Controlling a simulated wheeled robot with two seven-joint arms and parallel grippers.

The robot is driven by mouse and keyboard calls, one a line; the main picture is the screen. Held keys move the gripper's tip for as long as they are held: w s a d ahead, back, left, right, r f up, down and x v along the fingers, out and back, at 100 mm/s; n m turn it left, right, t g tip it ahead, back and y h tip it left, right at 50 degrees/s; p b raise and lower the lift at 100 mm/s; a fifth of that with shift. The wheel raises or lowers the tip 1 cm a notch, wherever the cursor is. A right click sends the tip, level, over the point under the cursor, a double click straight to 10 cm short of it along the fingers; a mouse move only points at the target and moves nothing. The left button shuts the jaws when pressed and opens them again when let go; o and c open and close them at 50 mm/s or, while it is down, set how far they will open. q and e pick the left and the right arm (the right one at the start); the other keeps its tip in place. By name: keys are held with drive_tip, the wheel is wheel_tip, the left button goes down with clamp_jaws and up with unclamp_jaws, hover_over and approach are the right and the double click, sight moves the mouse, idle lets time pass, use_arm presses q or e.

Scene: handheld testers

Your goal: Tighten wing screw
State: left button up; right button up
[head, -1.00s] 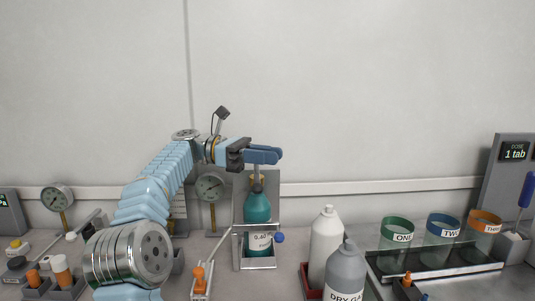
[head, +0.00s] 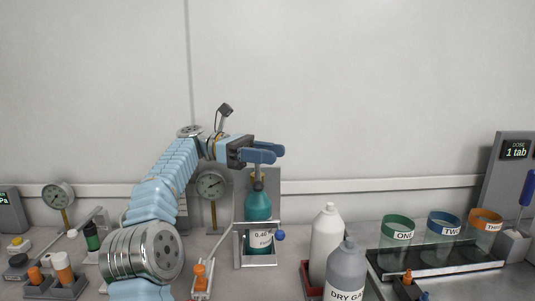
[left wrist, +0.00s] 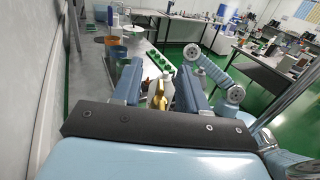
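A teal bottle (head: 258,206) with a brass fitting (head: 257,181) on top stands in a metal bracket (head: 274,187) with a blue knob (head: 281,235) at its right side. I cannot tell which of these parts is the wing screw. My left gripper (head: 272,153) is above the brass fitting, with its fingers level and pointing right. In the left wrist view its two blue fingers (left wrist: 158,84) are apart, and a brass part (left wrist: 160,98) shows between and below them. No contact is visible. My right gripper does not show.
A white bottle (head: 326,240) and a grey bottle (head: 346,269) stand right of the bracket. Coloured cups (head: 397,229) stand on a tray farther right. A dial gauge (head: 212,186) is close left of the bracket. The wall (head: 380,90) is behind.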

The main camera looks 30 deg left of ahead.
use_arm(q)
drive_tip(key=s+d+r+b, duration=0.2)
drive_tip(key=s+d+r, duration=0.5)
drive_tip(key=s+r, duration=0.5)
drive_tip(key=shift+r, duration=0.5)
drive_tip(key=shift+s, duration=0.1)
drive_tip(key=shift+c, duration=0.4)
